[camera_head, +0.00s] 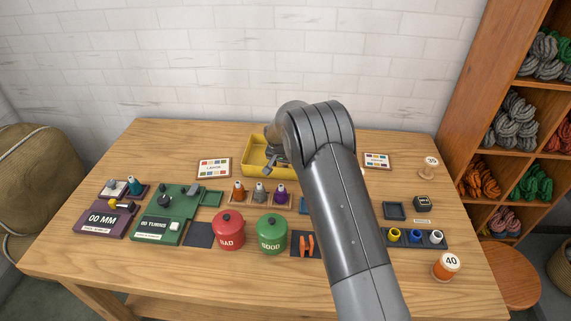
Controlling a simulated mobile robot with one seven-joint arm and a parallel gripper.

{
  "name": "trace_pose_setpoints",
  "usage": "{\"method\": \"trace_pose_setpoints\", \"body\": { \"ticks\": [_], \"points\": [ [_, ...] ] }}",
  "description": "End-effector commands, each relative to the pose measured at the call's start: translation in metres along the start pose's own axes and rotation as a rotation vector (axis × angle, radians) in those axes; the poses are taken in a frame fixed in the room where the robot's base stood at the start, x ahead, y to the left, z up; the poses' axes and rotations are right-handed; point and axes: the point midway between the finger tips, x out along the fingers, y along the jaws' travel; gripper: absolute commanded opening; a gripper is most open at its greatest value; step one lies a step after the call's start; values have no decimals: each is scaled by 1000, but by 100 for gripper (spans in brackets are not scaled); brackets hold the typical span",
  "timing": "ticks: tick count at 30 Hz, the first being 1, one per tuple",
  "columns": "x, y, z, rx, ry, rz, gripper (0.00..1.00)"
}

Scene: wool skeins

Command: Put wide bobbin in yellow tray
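The yellow tray (250,171) lies at the back middle of the table, against the wall side. My arm covers its right part. My gripper (266,169) is over the tray, partly hidden behind my own wrist. I cannot tell whether its fingers are open or shut, or whether they hold anything. An orange bobbin marked 40 (446,267) stands at the front right of the table. A pale bobbin with a white top (429,169) stands at the back right. I cannot tell which of them is the wide bobbin, or whether a bobbin is in the tray.
A red canister (229,232) and a green canister (271,234) stand at the front middle. A rack with three cones (260,196) is just in front of the tray. Purple (105,219) and green (160,228) devices stand at left. A dark rack of small spools (416,238) is at right.

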Motion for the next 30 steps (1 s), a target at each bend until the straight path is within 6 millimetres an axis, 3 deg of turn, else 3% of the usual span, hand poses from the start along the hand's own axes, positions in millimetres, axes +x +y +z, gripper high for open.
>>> {"method": "trace_pose_setpoints", "body": {
  "ticks": [11, 14, 24, 30],
  "points": [
    [-6, 0, -2, 0, 1, -1, 72],
    [-19, -1, -2, 0, 2, -2, 72],
    [-87, 0, -2, 1, 2, -2, 72],
    [-114, 0, -1, 0, 1, -1, 72]
  ]
}}
